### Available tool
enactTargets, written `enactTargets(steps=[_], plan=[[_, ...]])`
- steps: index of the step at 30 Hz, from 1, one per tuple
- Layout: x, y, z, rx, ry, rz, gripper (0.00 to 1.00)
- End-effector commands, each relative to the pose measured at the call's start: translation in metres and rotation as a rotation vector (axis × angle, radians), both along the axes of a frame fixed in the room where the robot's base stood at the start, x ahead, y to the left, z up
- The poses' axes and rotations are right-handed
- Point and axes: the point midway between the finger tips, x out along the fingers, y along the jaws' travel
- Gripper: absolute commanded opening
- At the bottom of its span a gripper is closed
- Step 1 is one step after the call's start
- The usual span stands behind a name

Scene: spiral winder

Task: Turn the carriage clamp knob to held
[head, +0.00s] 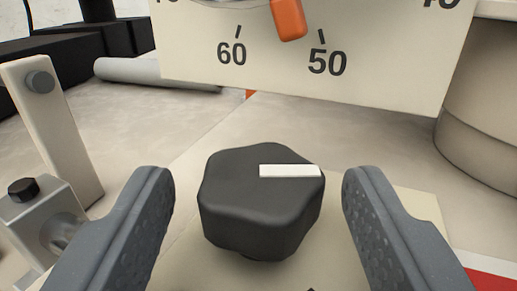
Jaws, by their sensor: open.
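The clamp knob (260,205) is a dark grey, lobed knob low in the middle of the head view. A white pointer bar (290,171) on its top points to the right. My gripper (260,190) is open, with one grey finger on each side of the knob. A gap shows between each finger and the knob, so neither appears to touch it. The plate around the knob is mostly hidden, and I can read no held mark there.
A cream dial plate (300,60) with an orange pointer (288,18) between 60 and 50 stands behind the knob. A metal block with a black bolt (35,210) and an upright bar (50,130) are at left. A beige cylinder (480,110) is at right.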

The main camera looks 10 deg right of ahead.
Motion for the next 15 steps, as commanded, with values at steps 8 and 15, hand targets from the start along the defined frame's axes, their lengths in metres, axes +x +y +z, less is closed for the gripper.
enactTargets(steps=[8,15], plan=[[0.0081,-0.0015,-0.0006,0.0,0.002,-0.001,0.56],[0.0078,-0.0017,-0.0004,0.0,0.001,-0.001,0.39]])
